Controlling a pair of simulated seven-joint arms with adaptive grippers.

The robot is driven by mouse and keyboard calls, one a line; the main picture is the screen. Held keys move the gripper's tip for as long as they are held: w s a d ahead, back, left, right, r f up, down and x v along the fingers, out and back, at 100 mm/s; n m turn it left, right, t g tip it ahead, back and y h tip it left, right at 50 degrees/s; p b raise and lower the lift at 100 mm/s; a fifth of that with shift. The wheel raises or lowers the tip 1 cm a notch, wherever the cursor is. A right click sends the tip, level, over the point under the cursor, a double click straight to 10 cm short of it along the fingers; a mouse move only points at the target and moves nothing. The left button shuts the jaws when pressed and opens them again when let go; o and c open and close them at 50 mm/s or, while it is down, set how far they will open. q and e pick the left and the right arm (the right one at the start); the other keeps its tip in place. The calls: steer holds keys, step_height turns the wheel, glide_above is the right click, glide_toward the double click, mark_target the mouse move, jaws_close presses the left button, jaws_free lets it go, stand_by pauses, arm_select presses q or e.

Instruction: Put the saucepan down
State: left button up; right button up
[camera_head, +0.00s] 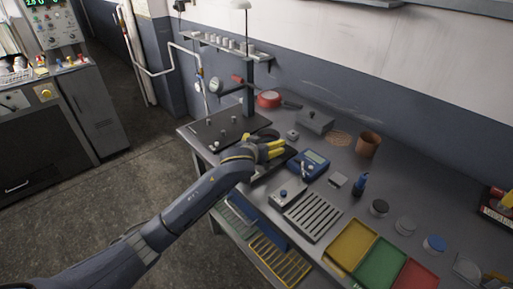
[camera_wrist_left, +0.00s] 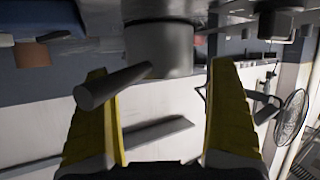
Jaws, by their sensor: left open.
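A grey saucepan (camera_wrist_left: 158,48) stands on the worktop in the left wrist view, which shows the scene upside down. Its rod-like handle (camera_wrist_left: 113,86) points toward my left gripper (camera_wrist_left: 160,110) and lies between the yellow fingers, nearer one of them. The fingers are spread apart and not closed on the handle. Whether one touches it I cannot tell. In the head view my left gripper (camera_head: 277,148) is low over the bench, and its hand and arm largely hide the saucepan there. My right gripper is in neither view.
On the bench (camera_head: 330,187), a red pan (camera_head: 268,98) stands at the back and a copper cup (camera_head: 368,145) at right. A blue meter (camera_head: 308,164), a slotted block (camera_head: 313,214) and coloured trays (camera_head: 352,246) crowd the front. A stand (camera_head: 247,95) rises behind the gripper.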

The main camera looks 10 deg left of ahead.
arm_select(q)
steer(key=v, duration=0.8)
steer(key=shift+s+r, duration=0.25)
steer(key=shift+r, duration=0.15)
steer(key=shift+a, duration=0.1)
stand_by(0.5)
